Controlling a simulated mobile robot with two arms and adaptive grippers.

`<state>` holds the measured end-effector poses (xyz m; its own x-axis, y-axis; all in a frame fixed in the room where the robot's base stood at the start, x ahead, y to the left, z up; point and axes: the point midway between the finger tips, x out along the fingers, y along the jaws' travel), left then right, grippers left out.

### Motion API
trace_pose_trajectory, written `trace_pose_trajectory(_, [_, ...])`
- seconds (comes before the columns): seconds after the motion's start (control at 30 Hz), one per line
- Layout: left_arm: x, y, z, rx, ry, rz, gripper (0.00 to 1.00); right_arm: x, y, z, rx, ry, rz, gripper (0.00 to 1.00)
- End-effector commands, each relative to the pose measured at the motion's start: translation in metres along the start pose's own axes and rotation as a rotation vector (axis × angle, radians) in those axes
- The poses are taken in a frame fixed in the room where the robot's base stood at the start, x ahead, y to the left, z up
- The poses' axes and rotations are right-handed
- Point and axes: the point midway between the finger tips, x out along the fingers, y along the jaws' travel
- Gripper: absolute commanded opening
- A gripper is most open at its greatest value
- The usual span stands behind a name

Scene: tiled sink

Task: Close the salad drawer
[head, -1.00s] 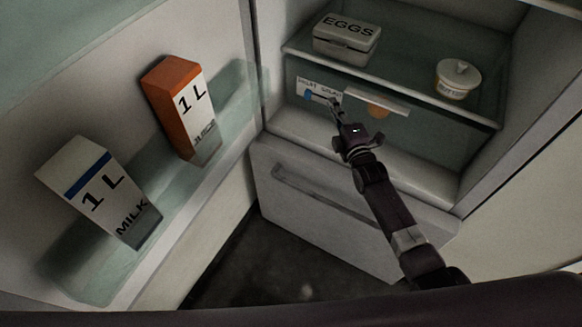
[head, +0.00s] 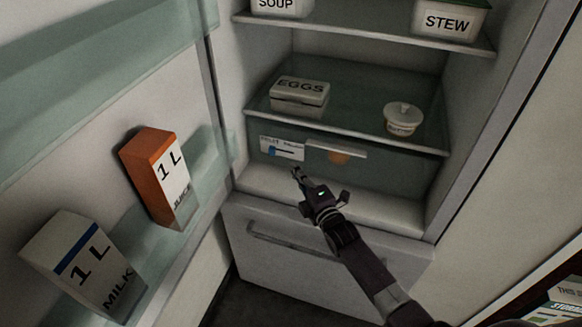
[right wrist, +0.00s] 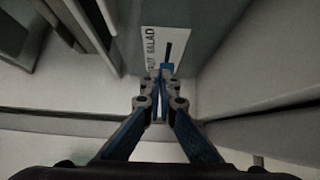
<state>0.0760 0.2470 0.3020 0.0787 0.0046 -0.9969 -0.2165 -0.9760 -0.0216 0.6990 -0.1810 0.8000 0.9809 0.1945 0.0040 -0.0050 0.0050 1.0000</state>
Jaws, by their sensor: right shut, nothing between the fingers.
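The salad drawer (head: 385,168) is the greenish see-through bin under the lower glass shelf in the head view. Its front looks roughly level with the shelf's edge; I cannot tell if a small gap is left. It carries a white label (head: 282,149) and a pale handle (head: 337,149), with something orange behind. The label, with "SALAD" readable, also shows in the right wrist view (right wrist: 160,50). My right gripper (head: 297,174) is shut and empty, just below and in front of the label, seemingly apart from the drawer. In the right wrist view its fingertips (right wrist: 158,78) overlap the label's lower end. My left gripper is out of view.
An egg box (head: 299,97) and a lidded tub (head: 403,119) stand on the shelf above the drawer. The open fridge door at left holds a juice carton (head: 156,178) and a milk carton (head: 84,265). A lower panel with a bar handle (head: 290,245) lies below.

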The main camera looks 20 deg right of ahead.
Motion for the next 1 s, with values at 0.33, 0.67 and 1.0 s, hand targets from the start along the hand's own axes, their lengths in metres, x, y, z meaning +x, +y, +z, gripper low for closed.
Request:
trace_pose_trajectory(0.33, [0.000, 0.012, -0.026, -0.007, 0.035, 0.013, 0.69, -0.053, -0.002, 0.000, 0.000, 0.000, -0.004, 0.00])
trace_pose_trajectory(0.67, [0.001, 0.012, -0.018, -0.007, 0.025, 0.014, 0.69, -0.081, -0.001, 0.000, -0.001, 0.000, -0.002, 0.00])
trace_pose_trajectory(1.0, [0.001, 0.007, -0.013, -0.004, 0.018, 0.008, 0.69, -0.094, -0.014, -0.005, 0.119, -0.026, -0.094, 0.00])
